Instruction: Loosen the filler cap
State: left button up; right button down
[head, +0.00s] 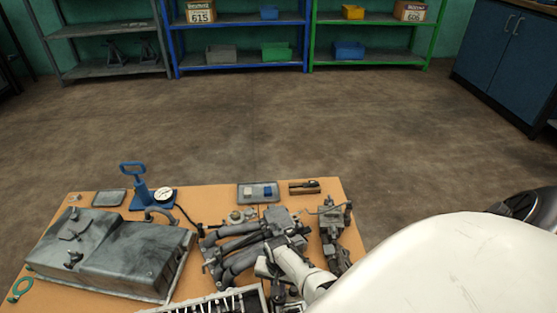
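I cannot single out the filler cap with certainty in the head view. A grey metal housing (125,252) lies at the left of the table, with small dark fittings (73,258) on its top. A dark engine-like assembly with thick pipes (238,246) sits at the table's middle. A white jointed arm of mine reaches in from the lower right to this assembly. Its gripper (266,266) is small and blends with the grey parts, so its fingers and any hold are unclear. My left gripper is not in view.
The table (215,195) also holds a blue hand pump (142,190) with a gauge (164,195), a grey tray (258,199), another metal part (334,235) and a green ring (20,289). My large white body part hides the lower right. Shelves stand beyond open floor.

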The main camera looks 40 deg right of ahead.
jog(key=n, duration=0.3)
jog(key=shift+d+n+p, duration=0.1)
jog(key=shift+n+p, duration=0.2)
jog(key=shift+n, duration=0.5)
jog(key=c, duration=1.8)
grip_release()
jog(key=shift+c, duration=0.2)
